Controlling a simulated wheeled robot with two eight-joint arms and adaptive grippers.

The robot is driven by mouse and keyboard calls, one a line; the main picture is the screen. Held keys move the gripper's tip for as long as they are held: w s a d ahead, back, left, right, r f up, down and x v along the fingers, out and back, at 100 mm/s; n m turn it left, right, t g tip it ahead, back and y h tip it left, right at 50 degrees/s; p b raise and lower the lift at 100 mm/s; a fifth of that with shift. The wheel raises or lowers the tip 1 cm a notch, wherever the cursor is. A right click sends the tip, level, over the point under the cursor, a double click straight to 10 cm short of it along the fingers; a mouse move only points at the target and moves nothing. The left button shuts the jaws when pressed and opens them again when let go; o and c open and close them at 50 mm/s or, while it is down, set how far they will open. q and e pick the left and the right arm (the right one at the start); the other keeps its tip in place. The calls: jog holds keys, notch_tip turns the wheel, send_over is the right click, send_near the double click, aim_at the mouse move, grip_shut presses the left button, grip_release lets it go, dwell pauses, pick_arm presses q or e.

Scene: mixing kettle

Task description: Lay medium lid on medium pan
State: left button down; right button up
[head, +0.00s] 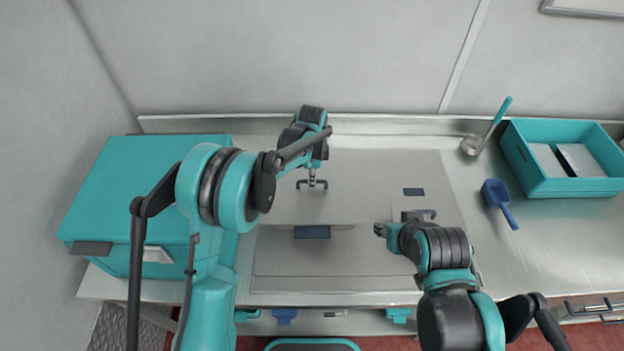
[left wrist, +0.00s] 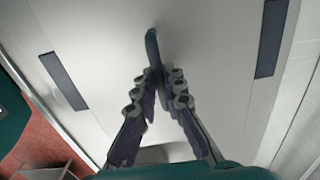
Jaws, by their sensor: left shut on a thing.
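My left gripper (head: 312,182) is shut on the dark handle (left wrist: 152,48) of a flat pale grey lid (head: 290,207). The lid is over the middle of the counter. Its front edge shows a darker gap or shadow, so it seems slightly raised or tilted; I cannot tell whether it touches what is below. No open pan shows, so I cannot make out the medium pan. My left fingers also show in the left wrist view (left wrist: 160,95), closed around the handle. My right gripper (head: 380,229) is low over the counter, right of the lid; its jaw opening is unclear.
A blue label (head: 312,232) lies just in front of the lid. Another dark handle (head: 418,213) and blue label (head: 413,191) are beside my right gripper. A teal box (head: 140,190) stands left. A ladle (head: 490,125), blue scoop (head: 498,202) and teal bin (head: 560,185) are right.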

pick_arm(q)
jog(key=c, duration=1)
grip_release()
jog(key=shift+f, duration=0.1)
jog(key=shift+c, duration=0.2)
jog(key=shift+r+p, duration=1.9)
jog(key=shift+r, duration=1.65)
jog(key=shift+s+f, duration=0.1)
